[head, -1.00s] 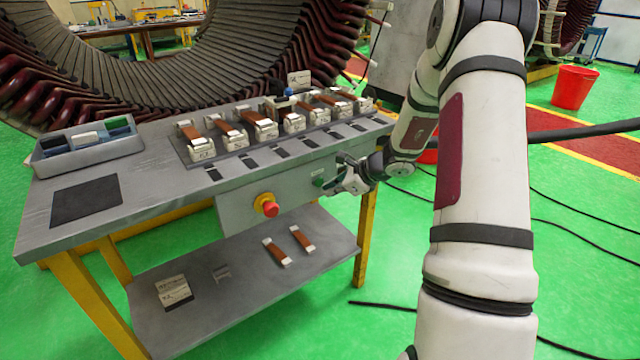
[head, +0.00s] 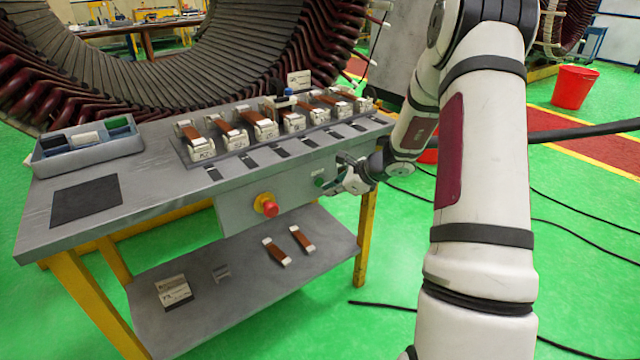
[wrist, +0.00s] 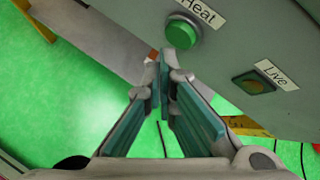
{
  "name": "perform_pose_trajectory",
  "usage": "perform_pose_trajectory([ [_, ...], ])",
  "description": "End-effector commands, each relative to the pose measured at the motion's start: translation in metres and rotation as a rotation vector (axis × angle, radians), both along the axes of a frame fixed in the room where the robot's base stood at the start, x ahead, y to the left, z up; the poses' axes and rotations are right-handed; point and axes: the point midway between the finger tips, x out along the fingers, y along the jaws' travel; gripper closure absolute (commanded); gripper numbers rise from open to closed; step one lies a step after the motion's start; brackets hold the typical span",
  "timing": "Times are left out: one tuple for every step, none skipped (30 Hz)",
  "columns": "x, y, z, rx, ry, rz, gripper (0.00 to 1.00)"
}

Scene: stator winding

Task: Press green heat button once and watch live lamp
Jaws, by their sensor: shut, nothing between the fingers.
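The green heat button (wrist: 182,32) sits on the grey panel under a "Heat" label in the wrist view. It also shows in the head view (head: 319,182) on the table's front. My gripper (wrist: 164,66) is shut and empty. Its fingertips are just below and left of the button in the wrist view; the gap in depth is hard to judge. The gripper (head: 337,186) hides the lamp in the head view.
A red emergency knob (head: 269,208) sticks out of the same panel to the left. Coils (head: 262,128) stand in a row on the tabletop, with a divided tray (head: 90,157) at left. The lower shelf (head: 240,290) holds several small parts. Cables lie on the floor at right.

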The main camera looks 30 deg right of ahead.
Motion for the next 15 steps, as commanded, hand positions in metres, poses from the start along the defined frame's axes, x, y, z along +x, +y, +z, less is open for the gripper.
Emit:
perform_pose_trajectory([
  [0.0, 0.0, 0.0, 0.0, 0.0, 0.0, 1.0],
  [0.0, 0.0, 0.0, 0.0, 0.0, 0.0, 1.0],
  [0.0, 0.0, 0.0, 0.0, 0.0, 0.0, 1.0],
  [0.0001, 0.0, -0.0001, 0.0, 0.0, 0.0, 1.0],
  [0.0002, 0.0, 0.0, 0.0, 0.0, 0.0, 1.0],
  [0.0008, 0.0001, -0.0001, 0.0, 0.0, 0.0, 1.0],
  [0.0014, 0.0002, -0.0001, 0.0, 0.0, 0.0, 1.0],
  [0.0022, 0.0003, -0.0002, 0.0, 0.0, 0.0, 1.0],
  [0.0035, 0.0004, -0.0002, 0.0, 0.0, 0.0, 1.0],
  [0.0045, 0.0004, -0.0002, 0.0, 0.0, 0.0, 1.0],
  [0.0056, 0.0004, -0.0001, 0.0, 0.0, 0.0, 1.0],
  [0.0069, 0.0003, -0.0001, -0.001, 0.0, 0.001, 1.0],
  [0.0076, 0.0002, 0.0, -0.001, 0.0, 0.001, 1.0],
  [0.0083, 0.0002, 0.0001, -0.001, 0.0, 0.001, 1.0],
  [0.0086, 0.0001, 0.0002, -0.001, 0.0, 0.001, 1.0],
])
